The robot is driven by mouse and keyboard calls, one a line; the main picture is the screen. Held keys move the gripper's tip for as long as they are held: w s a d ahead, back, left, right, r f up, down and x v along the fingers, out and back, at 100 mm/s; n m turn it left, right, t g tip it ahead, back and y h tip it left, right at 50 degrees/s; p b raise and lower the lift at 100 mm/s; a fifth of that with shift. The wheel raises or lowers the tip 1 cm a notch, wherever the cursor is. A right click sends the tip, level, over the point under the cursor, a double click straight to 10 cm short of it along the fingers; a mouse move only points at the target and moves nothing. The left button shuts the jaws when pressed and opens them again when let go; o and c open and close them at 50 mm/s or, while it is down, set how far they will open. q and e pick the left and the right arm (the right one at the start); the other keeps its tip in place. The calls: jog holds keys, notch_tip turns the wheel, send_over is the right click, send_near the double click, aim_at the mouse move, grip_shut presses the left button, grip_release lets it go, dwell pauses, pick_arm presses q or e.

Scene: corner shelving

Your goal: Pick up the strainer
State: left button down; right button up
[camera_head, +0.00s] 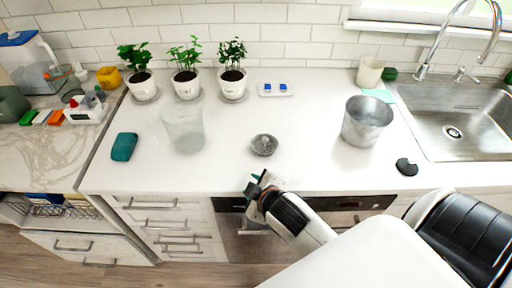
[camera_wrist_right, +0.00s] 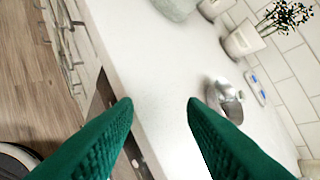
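The strainer (camera_head: 264,145) is a small round grey metal piece lying on the white counter, near its middle. My left gripper is not in view.
A clear container (camera_head: 184,130) stands left of the strainer, and a metal bucket (camera_head: 367,122) right of it. A teal sponge (camera_head: 124,147) and a black item (camera_head: 406,167) lie further out. Potted plants (camera_head: 233,84) line the back. The sink (camera_head: 460,128) is at right. Counter around the strainer is clear.

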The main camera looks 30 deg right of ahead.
jog(key=w+a+r+n+t+y, duration=0.35)
jog(key=w+r+n+t, duration=0.45)
jog(key=w+r+n, duration=0.5)
jog(key=s+a+r+n+g+y, duration=0.1)
jog(key=a+r+n+g+y, duration=0.45)
jog(key=n, duration=0.85)
jog(key=s+a+r+n+g+y, duration=0.25)
jog(key=a+n+y, duration=0.45)
jog(key=n+y, duration=0.5)
jog(key=n+g+h+p, duration=0.3)
jog(key=n+g+h, duration=0.7)
jog(key=n+h, duration=1.15)
send_over(265, 138)
jog(key=shift+n+y, duration=0.75)
jog(key=shift+n, duration=0.2)
notch_tip(265, 138, down, 16)
jog(key=shift+s+a+r, duration=0.1)
notch_tip(265, 138, down, 5)
jog(key=p, duration=0.2)
jog(key=shift+r+p, duration=0.1)
jog(key=shift+p, duration=0.2)
jog(key=shift+f, duration=0.5)
grip_shut()
